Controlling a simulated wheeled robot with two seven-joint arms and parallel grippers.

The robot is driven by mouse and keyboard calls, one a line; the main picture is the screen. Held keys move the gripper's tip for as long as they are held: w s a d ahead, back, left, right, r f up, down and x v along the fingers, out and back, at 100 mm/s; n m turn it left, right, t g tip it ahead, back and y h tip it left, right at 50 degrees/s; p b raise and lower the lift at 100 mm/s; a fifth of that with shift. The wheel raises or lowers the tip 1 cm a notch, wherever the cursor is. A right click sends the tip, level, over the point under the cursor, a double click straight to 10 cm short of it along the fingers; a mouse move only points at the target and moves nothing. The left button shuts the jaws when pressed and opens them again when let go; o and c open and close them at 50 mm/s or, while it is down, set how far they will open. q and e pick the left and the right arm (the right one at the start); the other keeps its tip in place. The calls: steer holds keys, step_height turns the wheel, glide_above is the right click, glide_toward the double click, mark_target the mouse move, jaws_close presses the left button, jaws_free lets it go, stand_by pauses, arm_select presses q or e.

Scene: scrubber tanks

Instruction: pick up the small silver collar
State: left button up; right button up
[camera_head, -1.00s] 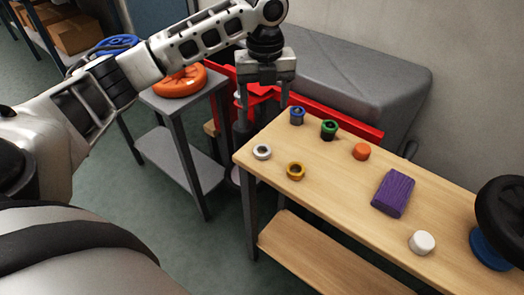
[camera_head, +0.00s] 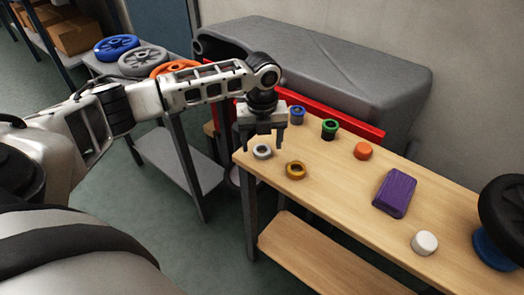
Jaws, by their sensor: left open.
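The small silver collar (camera_head: 262,152) is a grey-white ring lying flat on the wooden table (camera_head: 330,190), near its left corner. My left gripper (camera_head: 264,146) points down just above the collar, its two fingers apart. It looks open and empty. Whether the fingertips reach down around the collar I cannot tell. My right gripper is not in view.
A gold collar (camera_head: 296,171) lies close by at the right. A blue collar (camera_head: 297,115) and a green-and-black collar (camera_head: 329,129) stand behind. An orange cap (camera_head: 362,151), purple block (camera_head: 395,193) and white cap (camera_head: 424,243) are farther right. A red rail (camera_head: 345,123) runs behind the table.

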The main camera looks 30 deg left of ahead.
arm_select(q)
step_height(320, 180, down, 2)
steer(key=shift+f, duration=0.1)
steer(key=shift+c, duration=0.4)
steer(key=c, duration=1.1)
steer(key=shift+o, duration=0.2)
steer(key=shift+r, duration=0.2)
